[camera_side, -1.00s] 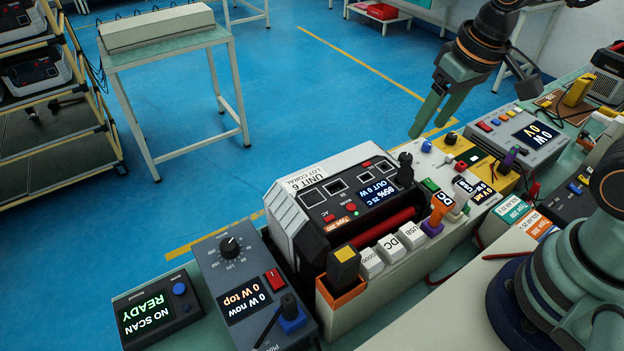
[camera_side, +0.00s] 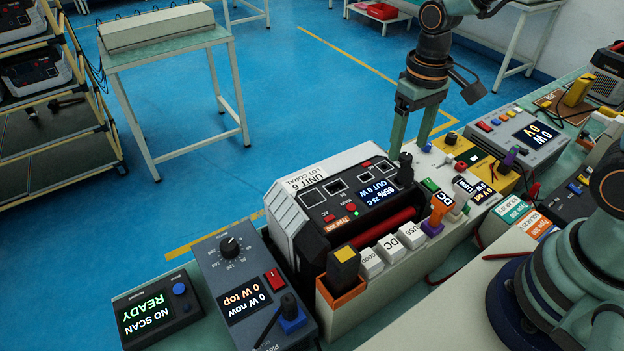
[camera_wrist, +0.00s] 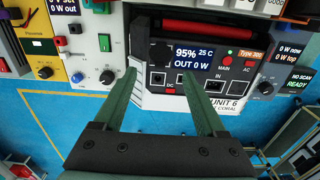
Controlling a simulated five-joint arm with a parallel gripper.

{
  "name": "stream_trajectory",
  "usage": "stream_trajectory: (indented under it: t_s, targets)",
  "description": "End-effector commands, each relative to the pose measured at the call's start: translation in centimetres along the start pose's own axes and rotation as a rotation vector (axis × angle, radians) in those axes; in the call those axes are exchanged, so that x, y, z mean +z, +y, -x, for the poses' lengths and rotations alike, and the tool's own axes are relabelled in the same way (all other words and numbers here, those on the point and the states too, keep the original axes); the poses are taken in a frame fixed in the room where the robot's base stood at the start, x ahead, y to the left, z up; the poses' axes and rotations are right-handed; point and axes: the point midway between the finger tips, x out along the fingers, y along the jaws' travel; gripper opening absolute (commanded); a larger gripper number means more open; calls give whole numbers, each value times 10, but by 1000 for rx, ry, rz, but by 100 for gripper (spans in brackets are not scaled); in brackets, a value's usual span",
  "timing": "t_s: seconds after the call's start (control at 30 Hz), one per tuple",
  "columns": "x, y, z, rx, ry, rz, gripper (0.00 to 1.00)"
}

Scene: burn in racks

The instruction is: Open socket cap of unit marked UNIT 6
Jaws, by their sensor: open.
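The unit marked UNIT 6 (camera_side: 285,205) is a white and dark box on the bench, its screen showing 95% and OUT 0 W. The unit's panel also shows in the wrist view (camera_wrist: 190,55), with several dark square sockets or covers (camera_wrist: 213,86) along the edge near the UNIT 6 label. I cannot tell which one is a cap or whether it is closed. My gripper (camera_side: 411,148) is open and empty, pointing down near the unit's right end. In the wrist view its fingertips (camera_wrist: 160,76) are spread either side of the panel's left part; contact cannot be judged.
A black knob (camera_wrist: 107,77) stands beside my left finger in the wrist view. A beige panel with plugs (camera_side: 345,310), a red bar (camera_side: 383,227) and a power meter (camera_side: 245,285) crowd the unit. Blue floor (camera_side: 250,150) lies open beyond the bench.

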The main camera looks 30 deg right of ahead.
Motion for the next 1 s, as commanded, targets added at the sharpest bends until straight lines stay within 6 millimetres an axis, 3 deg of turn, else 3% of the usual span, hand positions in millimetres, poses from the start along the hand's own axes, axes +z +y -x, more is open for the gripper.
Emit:
stream_trajectory:
  t_s: [0.1, 0.3, 0.73, 0.77, 0.93, 1.0]
  targets:
    - [1, 0, -23, 1, -7, 0, 73]
    - [1, 0, -47, 0, -3, 0, 73]
    - [0, 0, -55, 0, 1, 0, 73]
    - [0, 0, -55, 0, 1, 0, 66]
    - [0, 0, -55, 0, 1, 0, 1]
    - [0, 0, -55, 0, 1, 0, 0]
